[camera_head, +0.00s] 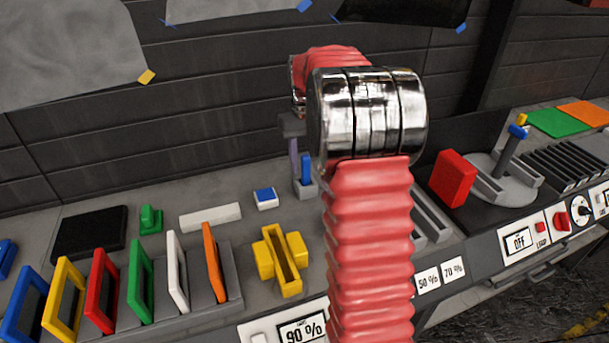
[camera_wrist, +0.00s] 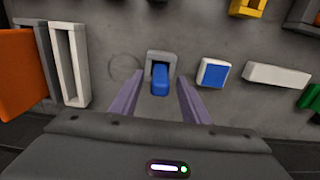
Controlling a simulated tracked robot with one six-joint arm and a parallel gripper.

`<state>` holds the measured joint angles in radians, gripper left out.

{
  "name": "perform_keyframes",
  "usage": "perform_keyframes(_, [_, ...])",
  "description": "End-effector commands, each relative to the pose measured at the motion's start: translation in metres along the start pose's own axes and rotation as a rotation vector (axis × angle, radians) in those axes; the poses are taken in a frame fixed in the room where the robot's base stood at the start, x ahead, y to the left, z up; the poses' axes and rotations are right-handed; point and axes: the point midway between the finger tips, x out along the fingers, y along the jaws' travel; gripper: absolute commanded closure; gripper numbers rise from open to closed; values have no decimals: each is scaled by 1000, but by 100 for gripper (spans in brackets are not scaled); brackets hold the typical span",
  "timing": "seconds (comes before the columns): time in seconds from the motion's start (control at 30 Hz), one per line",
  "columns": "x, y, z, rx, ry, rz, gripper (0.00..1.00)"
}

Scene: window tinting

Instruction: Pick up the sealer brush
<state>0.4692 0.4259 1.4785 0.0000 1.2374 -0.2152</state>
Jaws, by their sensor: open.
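A small blue upright piece, which looks like the sealer brush (camera_head: 306,168), stands in a grey holder (camera_head: 305,190) on the bench. In the wrist view the blue piece (camera_wrist: 160,78) sits in its grey holder (camera_wrist: 162,56), between and just beyond the two purple fingers. My gripper (camera_wrist: 160,82) is open and empty, with one finger on each side of the blue piece. In the head view my gripper (camera_head: 293,152) is mostly hidden behind my red arm, with a purple finger above and left of the holder.
A white block with a blue top (camera_head: 265,198) and a white bar (camera_head: 210,217) lie close by. A yellow holder (camera_head: 279,262) and a rack of coloured frames (camera_head: 140,280) stand in front. A red block (camera_head: 453,178) is at right. Dark wall panels rise behind.

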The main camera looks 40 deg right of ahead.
Motion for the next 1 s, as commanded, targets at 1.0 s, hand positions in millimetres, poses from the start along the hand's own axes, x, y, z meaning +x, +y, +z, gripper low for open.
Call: perform_keyframes(1.0, [11, 0, 0, 0, 0, 0, 82])
